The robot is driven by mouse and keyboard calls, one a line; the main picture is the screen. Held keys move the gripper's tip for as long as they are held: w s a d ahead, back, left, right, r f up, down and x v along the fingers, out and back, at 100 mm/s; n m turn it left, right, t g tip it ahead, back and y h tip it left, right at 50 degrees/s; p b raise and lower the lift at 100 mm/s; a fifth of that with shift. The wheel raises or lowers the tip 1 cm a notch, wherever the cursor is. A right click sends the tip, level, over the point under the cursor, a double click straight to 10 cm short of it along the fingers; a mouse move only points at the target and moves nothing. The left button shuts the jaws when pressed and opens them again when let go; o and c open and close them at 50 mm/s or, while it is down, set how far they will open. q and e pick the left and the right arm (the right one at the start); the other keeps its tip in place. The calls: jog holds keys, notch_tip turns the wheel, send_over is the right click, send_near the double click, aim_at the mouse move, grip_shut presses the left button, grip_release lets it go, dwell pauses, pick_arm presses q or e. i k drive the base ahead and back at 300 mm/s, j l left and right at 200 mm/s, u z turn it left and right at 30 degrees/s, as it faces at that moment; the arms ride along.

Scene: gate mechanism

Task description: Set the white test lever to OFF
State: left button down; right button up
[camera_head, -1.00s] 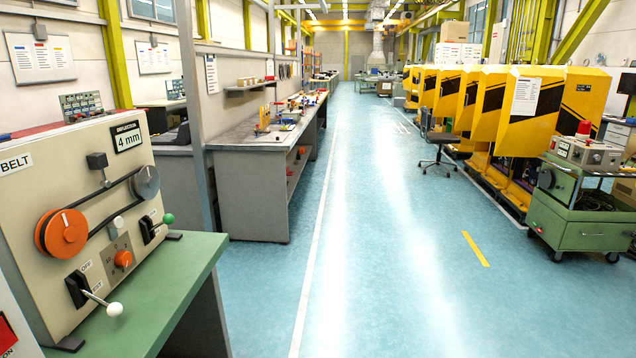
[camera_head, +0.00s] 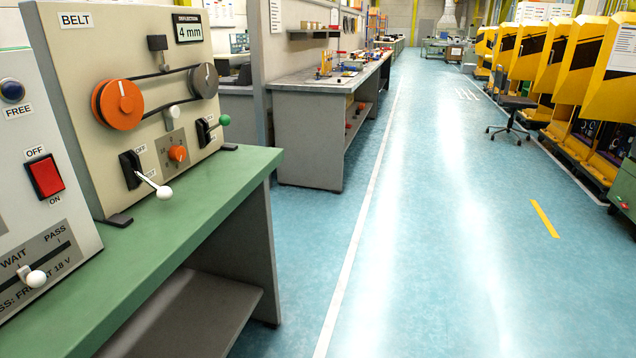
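The white test lever (camera_head: 163,191) has a white ball knob on a thin rod. It sticks out from a black slot plate (camera_head: 131,170) low on the beige BELT panel (camera_head: 75,110). The OFF label (camera_head: 141,149) is at the top of the plate, and a partly covered label ending in "ST" is beside its lower part. The rod points outward and down to the right, with the knob near the lower label. Neither of my grippers shows in the view.
The panel stands on a green bench (camera_head: 215,190) with an orange pulley (camera_head: 118,105), an orange dial (camera_head: 178,153) and a green-knobbed lever (camera_head: 224,120). At left, another panel has a red switch (camera_head: 45,177) and a WAIT/PASS slider knob (camera_head: 36,278). The blue floor (camera_head: 440,250) is clear.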

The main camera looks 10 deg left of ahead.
aim_at(164, 193)
jog(key=i+l, duration=0.15)
jog(key=i, duration=0.75)
